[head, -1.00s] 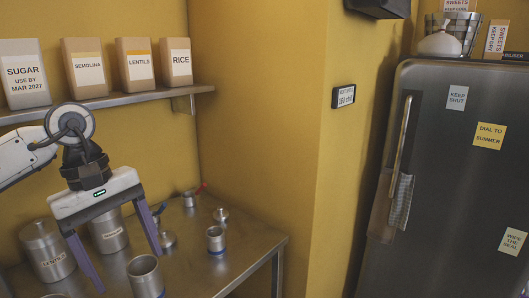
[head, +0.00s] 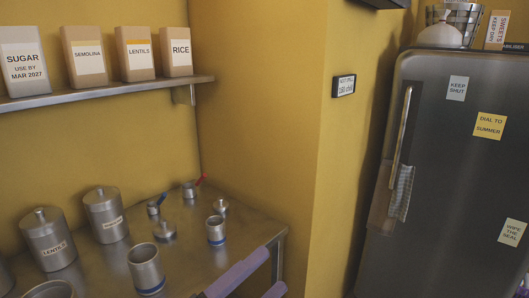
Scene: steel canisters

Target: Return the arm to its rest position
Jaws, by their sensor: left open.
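My left gripper (head: 262,276) shows only as two purple fingers at the bottom edge, right of centre, in front of the table's right corner. The fingers are apart, with nothing seen between them. The rest of the left arm is below the picture. My right gripper is not in view. On the steel table (head: 200,258) stand a lidded canister marked lentils (head: 50,240), another lidded canister (head: 106,215) and an open canister with a blue base band (head: 146,268). A smaller open canister (head: 216,230) stands near the right edge.
Loose lids (head: 165,231) and small pots with coloured handles (head: 189,189) are at the back of the table. A shelf (head: 110,88) above holds several paper packets. A dark fridge (head: 460,170) stands at right, past the yellow wall corner.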

